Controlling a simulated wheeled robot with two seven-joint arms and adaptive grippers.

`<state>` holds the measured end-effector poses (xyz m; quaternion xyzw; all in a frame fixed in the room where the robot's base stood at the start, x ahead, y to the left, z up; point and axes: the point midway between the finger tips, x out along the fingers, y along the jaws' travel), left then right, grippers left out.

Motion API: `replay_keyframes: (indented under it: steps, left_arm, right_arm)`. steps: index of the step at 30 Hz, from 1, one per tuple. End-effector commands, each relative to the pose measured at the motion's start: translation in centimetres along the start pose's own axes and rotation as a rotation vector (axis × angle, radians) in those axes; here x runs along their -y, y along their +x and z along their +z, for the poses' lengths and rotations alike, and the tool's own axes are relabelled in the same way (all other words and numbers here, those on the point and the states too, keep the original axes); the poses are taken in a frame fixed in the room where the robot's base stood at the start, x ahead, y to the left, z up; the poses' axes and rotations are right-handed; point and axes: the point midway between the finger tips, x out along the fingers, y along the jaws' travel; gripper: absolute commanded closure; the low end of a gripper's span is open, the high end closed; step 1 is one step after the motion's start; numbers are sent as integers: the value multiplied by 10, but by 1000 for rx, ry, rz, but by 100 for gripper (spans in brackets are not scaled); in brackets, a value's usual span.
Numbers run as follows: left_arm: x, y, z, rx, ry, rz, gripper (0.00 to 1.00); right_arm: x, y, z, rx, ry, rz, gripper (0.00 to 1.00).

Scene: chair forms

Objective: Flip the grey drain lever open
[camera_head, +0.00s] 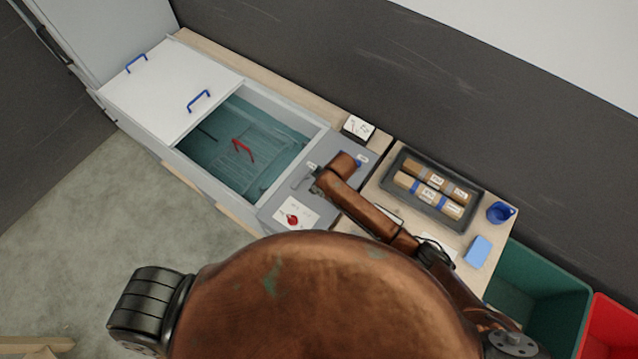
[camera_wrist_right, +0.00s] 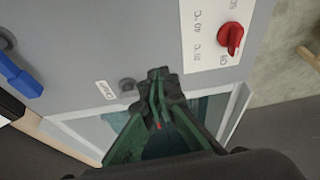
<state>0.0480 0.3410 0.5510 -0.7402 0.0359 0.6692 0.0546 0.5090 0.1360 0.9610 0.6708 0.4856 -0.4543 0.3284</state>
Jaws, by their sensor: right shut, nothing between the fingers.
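The grey drain lever (camera_wrist_right: 127,85) is on the grey panel beside a small white label (camera_wrist_right: 105,90) in the right wrist view. My left gripper is not in view.
A red dial (camera_head: 292,219) on a white plate and a blue lever (camera_wrist_right: 20,75) flank the lever. A water tank (camera_head: 320,140) with a red object inside lies left, partly under a white lid (camera_head: 165,85). A black tray (camera_head: 478,190) and blue cup (camera_head: 500,212) stand right.

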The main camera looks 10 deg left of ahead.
Motion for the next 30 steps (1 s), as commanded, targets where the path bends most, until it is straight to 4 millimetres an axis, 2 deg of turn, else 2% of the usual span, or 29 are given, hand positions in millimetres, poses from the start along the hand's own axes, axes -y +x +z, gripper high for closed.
replay_keyframes:
  steps: [6, 12, 30]
  left_arm:
    - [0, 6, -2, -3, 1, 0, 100]
    - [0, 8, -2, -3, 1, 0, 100]
    - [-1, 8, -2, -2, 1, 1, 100]
  right_arm:
    - [1, -38, 0, -2, -3, 2, 100]
    - [1, -58, 1, 0, 0, 2, 100]
    - [1, -62, 0, 1, 0, 2, 100]
